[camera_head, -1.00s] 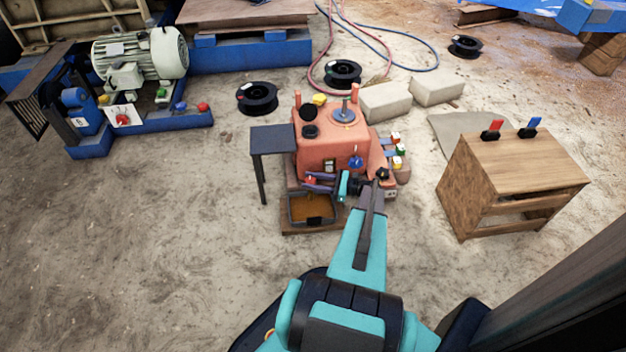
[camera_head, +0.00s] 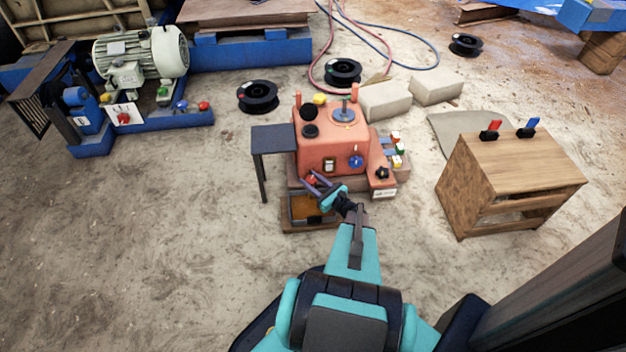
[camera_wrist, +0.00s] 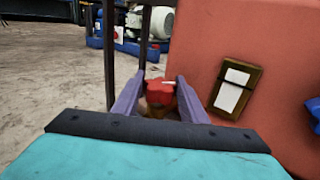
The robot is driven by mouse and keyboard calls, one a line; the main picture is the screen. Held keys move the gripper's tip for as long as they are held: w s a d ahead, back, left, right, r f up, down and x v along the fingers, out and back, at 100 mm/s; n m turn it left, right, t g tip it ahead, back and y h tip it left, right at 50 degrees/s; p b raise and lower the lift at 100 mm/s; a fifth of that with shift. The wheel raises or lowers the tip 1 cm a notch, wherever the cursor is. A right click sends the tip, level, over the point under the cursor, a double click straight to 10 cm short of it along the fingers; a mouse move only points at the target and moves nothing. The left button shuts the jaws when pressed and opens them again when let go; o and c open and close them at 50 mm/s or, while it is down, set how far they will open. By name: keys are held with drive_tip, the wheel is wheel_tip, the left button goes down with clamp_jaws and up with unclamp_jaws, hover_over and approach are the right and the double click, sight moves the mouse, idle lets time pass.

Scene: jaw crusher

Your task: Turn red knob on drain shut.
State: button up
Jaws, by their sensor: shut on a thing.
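The red knob (camera_wrist: 160,92) sits low on the front of the orange machine (camera_wrist: 240,40), above a tray (camera_head: 304,211) with brownish contents. In the wrist view the knob is between the two purple fingers of my gripper (camera_wrist: 159,98), which are shut on its sides. A thin pale mark shows on the knob's top. In the head view my gripper (camera_head: 316,184) reaches the machine's lower front from the right, and the knob (camera_head: 311,180) shows small between the fingers. The drain under the knob is mostly hidden by my gripper.
A dark side table (camera_head: 274,140) stands left of the machine. A blue knob (camera_head: 356,161) and a light switch plate (camera_wrist: 235,88) are on its front. A wooden cabinet (camera_head: 515,180) stands to the right. The floor at left is clear.

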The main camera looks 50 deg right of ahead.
drive_tip(key=shift+a+m+g+h+b, duration=0.1)
drive_tip(key=shift+m+g+h+b, duration=0.3)
drive_tip(key=shift+m+h+b, duration=1.3)
drive_tip(key=shift+o, duration=0.2)
drive_tip(key=shift+w+h, duration=0.1)
drive_tip(key=shift+h, duration=0.9)
